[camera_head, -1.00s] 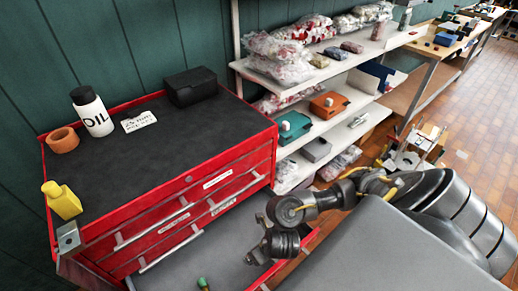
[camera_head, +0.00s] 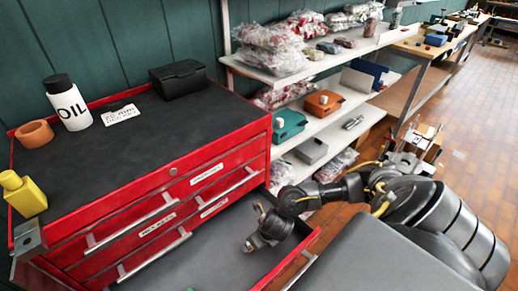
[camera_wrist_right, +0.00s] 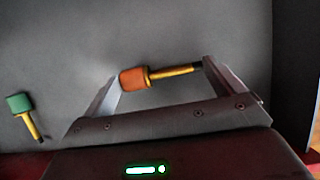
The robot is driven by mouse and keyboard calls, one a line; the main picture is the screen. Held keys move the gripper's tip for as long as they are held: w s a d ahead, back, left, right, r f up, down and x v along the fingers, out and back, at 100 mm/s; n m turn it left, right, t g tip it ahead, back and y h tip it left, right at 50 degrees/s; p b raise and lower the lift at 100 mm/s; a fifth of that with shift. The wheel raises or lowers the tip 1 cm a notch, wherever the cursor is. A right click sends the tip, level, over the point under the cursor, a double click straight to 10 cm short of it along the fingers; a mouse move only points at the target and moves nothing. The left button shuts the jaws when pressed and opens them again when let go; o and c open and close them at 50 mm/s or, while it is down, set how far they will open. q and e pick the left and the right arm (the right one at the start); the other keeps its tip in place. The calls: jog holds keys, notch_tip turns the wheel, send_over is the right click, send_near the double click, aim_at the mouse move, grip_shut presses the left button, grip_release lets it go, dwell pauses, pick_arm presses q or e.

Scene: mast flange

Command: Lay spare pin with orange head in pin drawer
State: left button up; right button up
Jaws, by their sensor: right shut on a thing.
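The spare pin with an orange head (camera_wrist_right: 132,78) and yellow shaft is in the right wrist view, spanning lengthwise between the fingertips of my right gripper (camera_wrist_right: 163,82). The gripper is shut on it, and the shaft's dark tip meets the right finger. In the head view my right gripper (camera_head: 253,226) is above the open pin drawer (camera_head: 213,246), near its right side; the pin cannot be made out there. A green-headed pin (camera_wrist_right: 20,103) lies on the grey drawer floor, left of the gripper in the wrist view.
The red tool chest (camera_head: 150,150) has closed drawers above the open one. Shelves (camera_head: 345,112) stand behind. The drawer's middle floor looks clear.

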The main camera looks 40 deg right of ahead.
jog(key=shift+f, duration=0.3)
pick_arm(q)
jog(key=shift+w+a, duration=0.1)
jog(key=shift+w, duration=0.15)
jog(key=shift+f, duration=0.1)
pick_arm(e)
jog(key=shift+f, duration=0.1)
jog(key=o, duration=0.7)
jog(key=shift+c, duration=0.2)
jog(key=shift+r, duration=0.25)
pick_arm(q)
notch_tip(320, 180, up, 6)
jog(key=s+d+p, duration=0.1)
jog(key=d+p, duration=0.1)
jog(key=p, duration=0.4)
jog(key=shift+d+p, duration=0.25)
jog(key=shift+p, duration=0.1)
pick_arm(e)
jog(key=v, duration=1.1)
jog(key=shift+s+r, duration=0.25)
jog(key=shift+r, duration=0.1)
